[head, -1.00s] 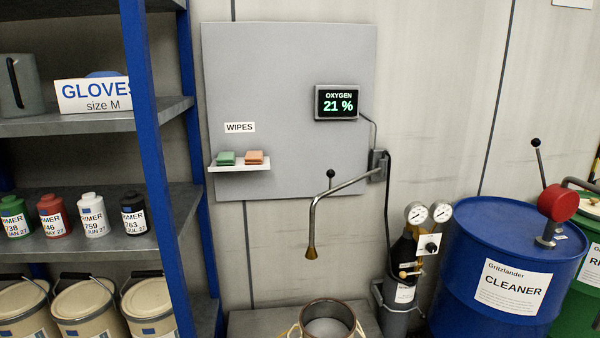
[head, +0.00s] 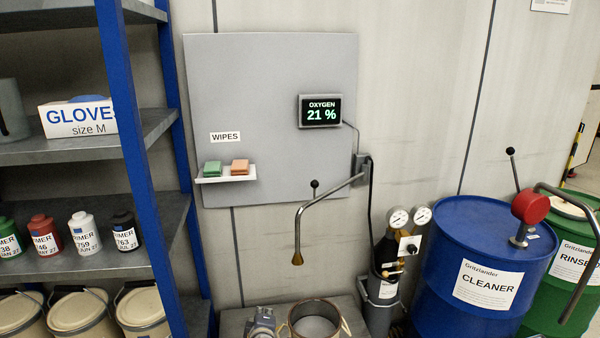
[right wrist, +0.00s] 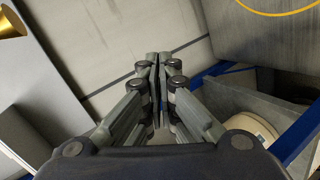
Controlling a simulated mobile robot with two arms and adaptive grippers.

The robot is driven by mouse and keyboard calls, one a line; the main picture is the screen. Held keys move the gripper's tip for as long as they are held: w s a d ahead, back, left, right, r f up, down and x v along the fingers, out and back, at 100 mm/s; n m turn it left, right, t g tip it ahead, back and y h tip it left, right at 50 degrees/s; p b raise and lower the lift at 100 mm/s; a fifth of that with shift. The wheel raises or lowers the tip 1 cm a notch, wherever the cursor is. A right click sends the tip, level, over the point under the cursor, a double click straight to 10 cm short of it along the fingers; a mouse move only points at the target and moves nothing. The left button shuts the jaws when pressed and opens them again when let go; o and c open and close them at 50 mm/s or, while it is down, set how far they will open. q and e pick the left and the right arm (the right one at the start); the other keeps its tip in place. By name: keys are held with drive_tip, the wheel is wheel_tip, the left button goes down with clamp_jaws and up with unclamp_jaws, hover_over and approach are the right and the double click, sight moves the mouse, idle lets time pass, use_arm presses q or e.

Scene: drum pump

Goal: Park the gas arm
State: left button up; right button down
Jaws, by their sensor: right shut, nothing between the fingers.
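The gas arm (head: 298,232) is a bent grey pipe hinged at a bracket (head: 361,168) on the wall. It reaches out to the left and turns down to a brass nozzle (head: 297,259). A black ball knob (head: 314,184) stands up from the pipe. The nozzle hangs above the open pot (head: 341,322). My right gripper (head: 262,322) is low in the head view, left of the pot and below the nozzle, touching neither pipe nor knob. In the right wrist view its fingers (right wrist: 158,60) are shut and empty, with the brass nozzle (right wrist: 11,22) at upper left. My left gripper is out of view.
A gas bottle with gauges (head: 398,217) stands right of the pot, then a blue drum (head: 435,260) with a red pump (head: 530,207). A blue-posted shelf (head: 142,150) stands at left. A wipes ledge (head: 225,179) and oxygen display (head: 320,112) are on the wall panel.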

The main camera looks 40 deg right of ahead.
use_arm(q)
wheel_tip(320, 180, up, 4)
drive_tip(key=p, duration=0.2)
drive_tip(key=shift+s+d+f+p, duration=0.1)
drive_tip(key=shift+p, duration=0.25)
use_arm(e)
drive_tip(key=w+d+r+m+h, duration=0.1)
drive_tip(key=d+r+h, duration=0.1)
drive_tip(key=r, duration=0.9)
drive_tip(key=w+d+r+h, duration=0.1)
drive_tip(key=d+r+h, duration=0.2)
drive_tip(key=r, duration=0.9)
drive_tip(key=w+d+r+m+h, duration=0.1)
drive_tip(key=d+r, duration=0.3)
drive_tip(key=r, duration=0.8)
drive_tip(key=shift+d+r+m+t+h, duration=0.2)
drive_tip(key=shift+d+m+t+h, duration=0.15)
drive_tip(key=shift+h, duration=0.55)
